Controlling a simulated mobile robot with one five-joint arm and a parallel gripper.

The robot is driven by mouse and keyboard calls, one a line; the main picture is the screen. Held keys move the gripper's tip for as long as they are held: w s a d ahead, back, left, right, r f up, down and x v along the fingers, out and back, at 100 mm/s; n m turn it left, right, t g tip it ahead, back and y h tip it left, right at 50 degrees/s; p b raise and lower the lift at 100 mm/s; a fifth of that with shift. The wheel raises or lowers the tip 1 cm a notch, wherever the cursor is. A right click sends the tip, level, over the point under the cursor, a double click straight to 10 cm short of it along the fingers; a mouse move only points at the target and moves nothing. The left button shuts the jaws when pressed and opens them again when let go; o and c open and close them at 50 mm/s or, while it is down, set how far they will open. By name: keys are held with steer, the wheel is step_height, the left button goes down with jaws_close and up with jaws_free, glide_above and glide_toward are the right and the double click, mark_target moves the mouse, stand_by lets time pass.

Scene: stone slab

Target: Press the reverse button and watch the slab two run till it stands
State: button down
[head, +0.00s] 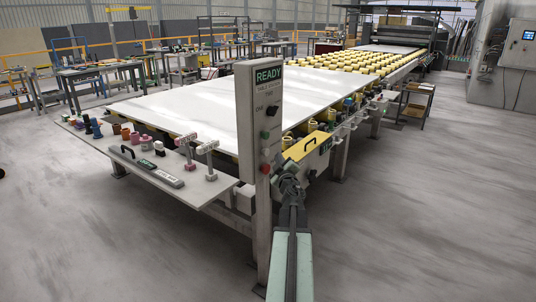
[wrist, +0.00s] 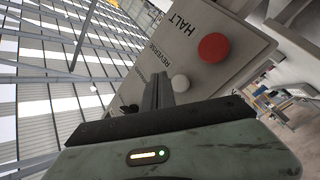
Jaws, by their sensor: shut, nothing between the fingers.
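The control post (head: 259,195) stands in front of the table with a green READY sign (head: 268,75) at its top. In the wrist view the pale reverse button (wrist: 180,83) sits beside its REVERSE label, next to the red HALT button (wrist: 213,47). My gripper (wrist: 160,80) is shut and empty, its tips close to the reverse button; I cannot tell if they touch. In the head view my gripper (head: 289,172) is just right of the post. A large pale slab (head: 190,103) lies flat on the roller table, partly hidden by the post.
A side shelf (head: 215,187) left of the post carries small coloured items and hand tools. Yellow rollers (head: 350,62) lead back to a machine (head: 400,38). A grey cabinet (head: 505,70) stands at the right. The floor at right is clear.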

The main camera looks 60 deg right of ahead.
mark_target(265, 152)
steer(key=shift+w, duration=1.15)
stand_by(1.2)
steer(key=shift+w, duration=0.35)
